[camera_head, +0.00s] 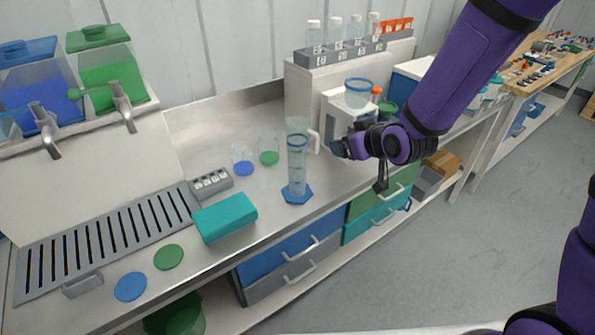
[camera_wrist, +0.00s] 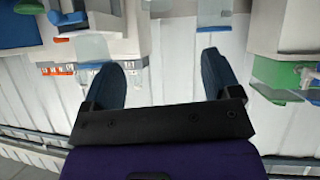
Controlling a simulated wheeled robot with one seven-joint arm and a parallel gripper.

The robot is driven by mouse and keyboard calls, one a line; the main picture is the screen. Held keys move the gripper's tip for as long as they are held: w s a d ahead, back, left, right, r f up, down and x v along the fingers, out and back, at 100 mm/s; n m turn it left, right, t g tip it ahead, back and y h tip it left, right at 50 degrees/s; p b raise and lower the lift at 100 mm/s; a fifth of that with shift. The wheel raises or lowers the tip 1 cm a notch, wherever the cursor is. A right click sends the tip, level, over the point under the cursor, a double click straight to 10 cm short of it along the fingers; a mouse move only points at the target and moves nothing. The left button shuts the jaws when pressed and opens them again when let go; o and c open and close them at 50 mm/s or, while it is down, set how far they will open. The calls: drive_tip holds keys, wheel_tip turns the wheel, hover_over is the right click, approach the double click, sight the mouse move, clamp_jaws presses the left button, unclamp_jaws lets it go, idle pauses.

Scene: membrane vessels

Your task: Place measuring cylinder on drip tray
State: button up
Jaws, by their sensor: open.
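The measuring cylinder (camera_head: 297,160) is tall and clear with a blue hexagonal foot and a side handle. It stands upright on the steel bench in the head view. The drip tray (camera_head: 105,240) is a grey slotted grate at the left of the bench, below the taps. My gripper (camera_head: 340,147) is just right of the cylinder's upper part; whether it touches cannot be told. In the wrist view my gripper (camera_wrist: 163,78) shows two dark fingers spread wide with nothing clearly between them.
A teal box (camera_head: 225,217) and a grey block (camera_head: 211,184) lie between cylinder and tray. Two beakers (camera_head: 242,160) (camera_head: 268,150) stand behind. Blue (camera_head: 130,287) and green (camera_head: 168,257) discs lie in front of the tray.

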sight(303, 165)
drive_tip(key=a+f+y, duration=0.1)
drive_tip(key=a+f, duration=0.2)
drive_tip(key=w+a+f+t+y, duration=0.1)
drive_tip(key=a+f, duration=0.2)
drive_tip(key=f, duration=0.1)
drive_tip(key=w+a+f+y, duration=0.1)
drive_tip(key=a+f, duration=0.2)
drive_tip(key=f, duration=0.1)
drive_tip(key=shift+w+a+t, duration=0.2)
drive_tip(key=shift+a+t, duration=0.05)
drive_tip(key=shift+t, duration=0.05)
drive_tip(key=shift+r+x, duration=0.1)
drive_tip(key=shift+x, duration=1.35)
drive_tip(key=shift+r+x, duration=0.15)
drive_tip(key=shift+x, duration=1.25)
drive_tip(key=shift+a, duration=0.1)
drive_tip(key=c, duration=1.1)
